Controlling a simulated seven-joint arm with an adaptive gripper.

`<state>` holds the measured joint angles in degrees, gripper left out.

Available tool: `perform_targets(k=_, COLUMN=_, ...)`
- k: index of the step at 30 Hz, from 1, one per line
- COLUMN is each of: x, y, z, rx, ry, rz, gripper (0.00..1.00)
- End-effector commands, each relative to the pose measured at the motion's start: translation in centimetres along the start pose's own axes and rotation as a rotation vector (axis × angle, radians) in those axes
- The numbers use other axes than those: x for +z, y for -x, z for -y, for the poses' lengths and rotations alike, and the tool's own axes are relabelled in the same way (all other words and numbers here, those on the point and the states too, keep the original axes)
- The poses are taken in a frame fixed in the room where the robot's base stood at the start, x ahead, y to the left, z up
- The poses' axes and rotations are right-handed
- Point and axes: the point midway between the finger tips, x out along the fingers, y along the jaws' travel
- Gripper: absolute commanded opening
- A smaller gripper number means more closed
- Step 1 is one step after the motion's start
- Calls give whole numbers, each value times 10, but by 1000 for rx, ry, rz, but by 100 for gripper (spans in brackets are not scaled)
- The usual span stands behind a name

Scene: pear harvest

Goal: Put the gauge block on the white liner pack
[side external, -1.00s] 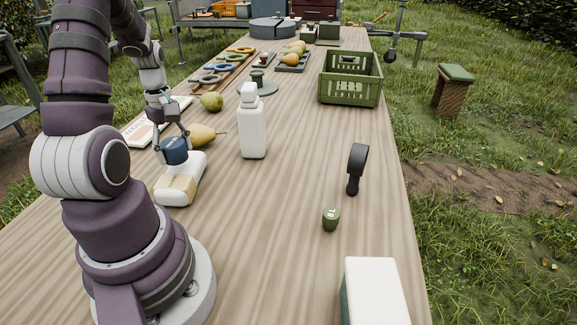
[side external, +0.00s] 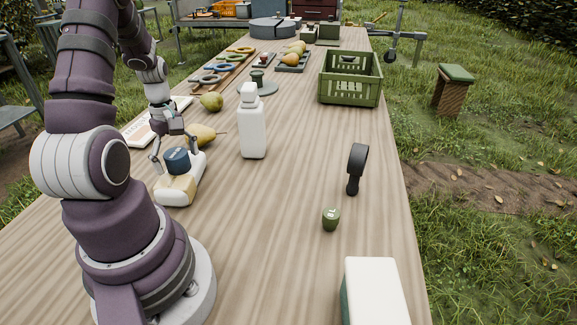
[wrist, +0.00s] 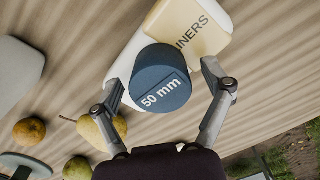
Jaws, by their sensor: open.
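The gauge block is a dark blue cylinder marked "50 mm" (wrist: 160,80). In the side view the blue block (side external: 177,160) rests upright on the far part of the white liner pack (side external: 173,197). The pack has a cream band lettered "LINERS" and also shows in the wrist view (wrist: 207,32). My gripper (side external: 175,165) is open, with its fingers spread on either side of the block. In the wrist view there is a gap between each fingertip (wrist: 162,80) and the block.
A yellow pear (side external: 202,135) lies just behind the pack. A white pump bottle (side external: 252,125) stands to its right. A green pear (side external: 211,102) and a printed card (side external: 140,133) are farther back. A dark-handled tool (side external: 356,168) and a small green weight (side external: 331,219) stand on the right, with clear table between.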

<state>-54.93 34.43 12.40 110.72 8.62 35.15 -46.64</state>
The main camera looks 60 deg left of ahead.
Motion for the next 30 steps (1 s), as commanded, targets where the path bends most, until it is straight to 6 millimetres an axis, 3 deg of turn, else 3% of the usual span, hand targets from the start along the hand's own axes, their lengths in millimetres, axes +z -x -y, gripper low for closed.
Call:
perform_targets(k=5, x=-1, y=26, z=-2, rx=6, ry=-1, rz=-6, gripper=79)
perform_targets(k=12, x=-1, y=90, z=-1, rx=7, ry=0, rz=-6, gripper=79)
perform_targets(k=20, x=8, y=125, z=-5, rx=17, ry=-52, rz=-7, gripper=79)
perform_targets(k=23, x=50, y=141, z=-23, rx=90, ry=-323, rz=-35, gripper=79)
perform_targets(k=25, x=97, y=153, z=-31, rx=166, ry=-631, rz=-72, gripper=79)
perform_targets(k=27, x=142, y=161, z=-28, rx=243, ry=-953, rz=-121, gripper=79)
perform_targets(k=30, x=193, y=165, z=-11, rx=344, ry=-1373, rz=-208, gripper=79)
